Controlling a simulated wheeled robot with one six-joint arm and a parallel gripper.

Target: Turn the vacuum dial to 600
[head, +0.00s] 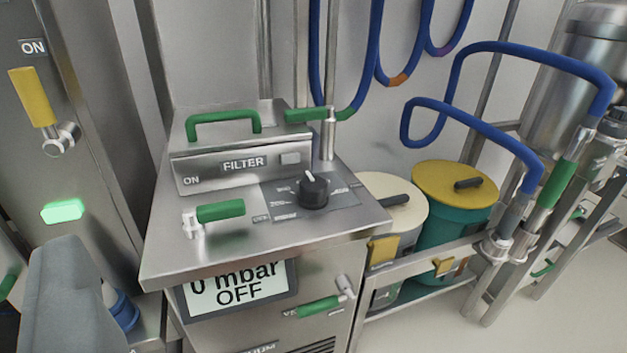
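The vacuum dial (314,193) is a black round knob on the sloping top of a steel cabinet (175,245). Its white pointer mark points away from me, slightly left. The scale print around it is too small to read. A display (238,291) on the cabinet front reads "0 mbar OFF", with its top edge hidden. A grey blocky part at the lower left, cut by the picture edge, may be my gripper (72,300). It is well left of the dial and not touching it. Its fingertips cannot be made out.
A green-handled valve (220,211) stands left of the dial, and a filter box (242,165) with a green handle behind it. Another green valve (318,307) is on the front. Blue hoses (470,130) and two lidded bins, one yellow-topped (445,182), stand right behind a rail.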

